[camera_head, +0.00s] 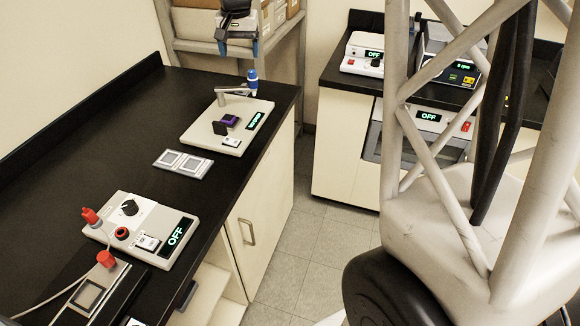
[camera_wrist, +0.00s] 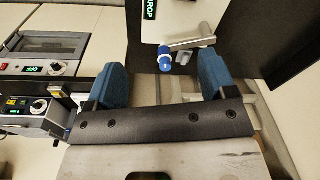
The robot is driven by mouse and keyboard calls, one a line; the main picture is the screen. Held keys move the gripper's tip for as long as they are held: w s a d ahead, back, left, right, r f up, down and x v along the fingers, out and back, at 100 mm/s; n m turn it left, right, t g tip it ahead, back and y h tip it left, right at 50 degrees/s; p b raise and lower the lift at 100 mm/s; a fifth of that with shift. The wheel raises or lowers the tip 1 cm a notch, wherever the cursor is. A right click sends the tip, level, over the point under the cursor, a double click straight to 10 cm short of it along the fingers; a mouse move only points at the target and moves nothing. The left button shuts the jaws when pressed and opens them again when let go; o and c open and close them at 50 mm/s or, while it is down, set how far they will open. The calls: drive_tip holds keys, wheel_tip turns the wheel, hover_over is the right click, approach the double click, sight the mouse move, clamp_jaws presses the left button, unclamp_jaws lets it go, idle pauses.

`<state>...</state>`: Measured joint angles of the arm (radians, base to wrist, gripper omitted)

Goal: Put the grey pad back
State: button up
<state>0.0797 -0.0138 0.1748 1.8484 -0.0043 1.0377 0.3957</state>
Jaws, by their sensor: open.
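My gripper (camera_head: 238,47) is open and empty, high beyond the far end of the left bench; its blue fingers stand wide apart in the wrist view (camera_wrist: 163,80). The stylus profiler (camera_head: 197,138) sits below and nearer, with a purple block on its stage (camera_head: 229,120) and a blue-and-white stylus head (camera_head: 252,76) on a grey arm. In the wrist view the stylus head (camera_wrist: 166,58) appears between the fingers, apart from them. A light tray (camera_head: 183,163) in front of the profiler has two grey squares; I cannot tell whether either is the grey pad or an empty recess.
A control box (camera_head: 140,225) with a knob and red plugs stands nearer on the black bench (camera_head: 110,130), its display reading OFF. A dark plate with a grey square (camera_head: 88,297) lies in the near corner. Other instruments (camera_head: 360,55) stand on the right bench. The bench's left part is clear.

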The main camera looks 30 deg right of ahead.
drive_tip(key=s+a+f+n, duration=0.1)
drive_tip(key=s, duration=1.2)
drive_tip(key=s+a+f+n+t, duration=0.1)
drive_tip(key=s+a+f+n, duration=0.1)
drive_tip(key=s, duration=1.2)
drive_tip(key=s+a+f+n, duration=0.2)
drive_tip(key=s, duration=1.1)
drive_tip(key=shift+s+t, duration=0.15)
drive_tip(key=shift+t, duration=0.15)
